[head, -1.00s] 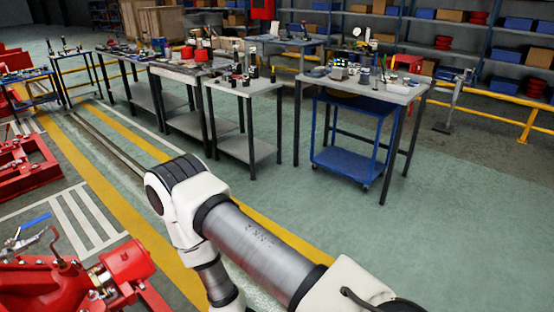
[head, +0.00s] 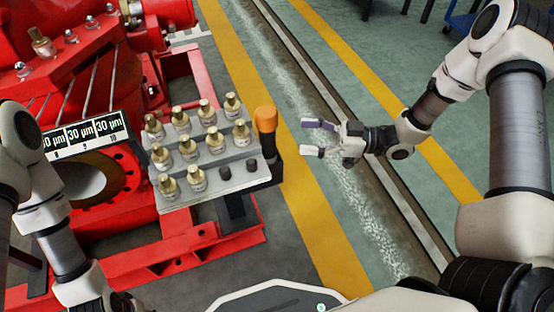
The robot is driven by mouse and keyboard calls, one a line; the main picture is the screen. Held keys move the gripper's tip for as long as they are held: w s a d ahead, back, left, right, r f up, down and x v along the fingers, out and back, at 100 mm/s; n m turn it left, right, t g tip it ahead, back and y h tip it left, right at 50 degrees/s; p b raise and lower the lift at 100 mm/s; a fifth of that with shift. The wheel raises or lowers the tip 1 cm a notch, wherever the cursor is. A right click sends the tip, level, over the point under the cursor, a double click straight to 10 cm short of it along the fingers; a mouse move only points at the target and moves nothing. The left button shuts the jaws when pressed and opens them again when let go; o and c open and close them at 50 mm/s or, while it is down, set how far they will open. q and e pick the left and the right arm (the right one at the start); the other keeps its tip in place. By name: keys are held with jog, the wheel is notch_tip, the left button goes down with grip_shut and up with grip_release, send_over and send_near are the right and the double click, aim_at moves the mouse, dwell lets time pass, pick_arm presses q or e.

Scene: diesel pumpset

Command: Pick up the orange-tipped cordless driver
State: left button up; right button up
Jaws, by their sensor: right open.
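The cordless driver (head: 265,119) has an orange end on top and a dark body below. It stands upright at the right edge of a grey tray (head: 212,187) in the head view. My right gripper (head: 309,138) is to the right of the driver with its fingers spread, pointing left at it. It is apart from the driver and empty. The driver's lower part is partly hidden at the tray's edge. My left arm shows at the left edge, but its gripper is out of view.
Several brass-topped fittings (head: 188,149) stand in rows on the tray. A red engine frame (head: 182,250) lies below and behind it. A label strip reading 30 µm (head: 84,133) is at the left. Open floor with yellow stripes (head: 330,235) lies to the right.

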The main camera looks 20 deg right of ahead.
jog(key=b, duration=0.4)
send_over(276, 152)
jog(key=shift+f, duration=0.25)
jog(key=shift+r, duration=0.15)
grip_shut()
